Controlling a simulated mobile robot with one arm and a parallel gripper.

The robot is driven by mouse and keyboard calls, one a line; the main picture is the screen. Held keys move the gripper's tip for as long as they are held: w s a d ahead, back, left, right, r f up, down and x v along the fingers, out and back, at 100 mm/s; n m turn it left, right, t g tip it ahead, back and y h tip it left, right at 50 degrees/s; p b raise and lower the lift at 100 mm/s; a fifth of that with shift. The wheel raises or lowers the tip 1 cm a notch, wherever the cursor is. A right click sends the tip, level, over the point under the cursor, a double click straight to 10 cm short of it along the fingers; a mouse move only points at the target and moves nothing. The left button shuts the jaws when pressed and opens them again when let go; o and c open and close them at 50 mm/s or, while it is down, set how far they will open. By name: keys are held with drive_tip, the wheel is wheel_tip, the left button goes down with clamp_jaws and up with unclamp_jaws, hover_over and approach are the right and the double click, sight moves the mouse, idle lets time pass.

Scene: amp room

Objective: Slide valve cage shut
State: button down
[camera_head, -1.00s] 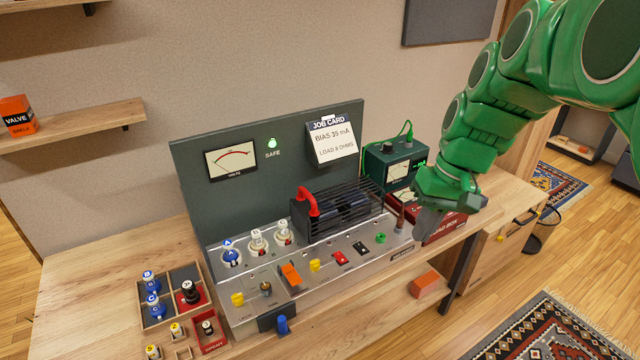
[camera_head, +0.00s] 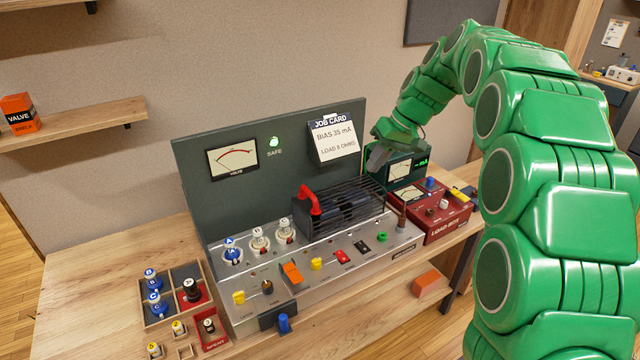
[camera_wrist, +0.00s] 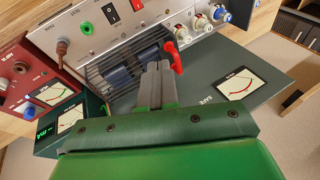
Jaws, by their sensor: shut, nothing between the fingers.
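The valve cage (camera_head: 352,200) is a dark barred cover on the right part of the amp's silver deck (camera_head: 330,262), with dark blue cylinders showing through its bars. Its red handle (camera_head: 309,200) is at its left end. Several white and blue valves (camera_head: 258,241) stand uncovered left of the cage.
Behind the cage rises the green panel (camera_head: 205,190) with a meter and job card (camera_head: 333,139). A green meter box (camera_head: 405,170) and red load box (camera_head: 440,212) stand right. Switches and knobs line the deck's front. A valve tray (camera_head: 172,293) sits left.

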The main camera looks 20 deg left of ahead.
drive_tip(key=w+a+f+n+y, duration=0.25)
drive_tip(key=w+a+f, duration=0.25)
drive_tip(key=w+a, duration=0.45)
approach(320, 203)
drive_tip(key=shift+h, duration=0.45)
drive_tip(key=w+a, duration=0.2)
drive_tip(key=a, duration=0.1)
drive_tip(key=shift+w+a, duration=0.2)
drive_tip(key=shift+a, duration=0.1)
drive_tip(key=shift+s+a, duration=0.7)
drive_tip(key=shift+s+a+f, duration=0.3)
drive_tip(key=shift+s+a, duration=0.35)
drive_tip(key=s+a, duration=2)
drive_tip(key=shift+s+a, duration=0.25)
drive_tip(key=shift+s, duration=0.05)
drive_tip(key=shift+s+a, duration=0.1)
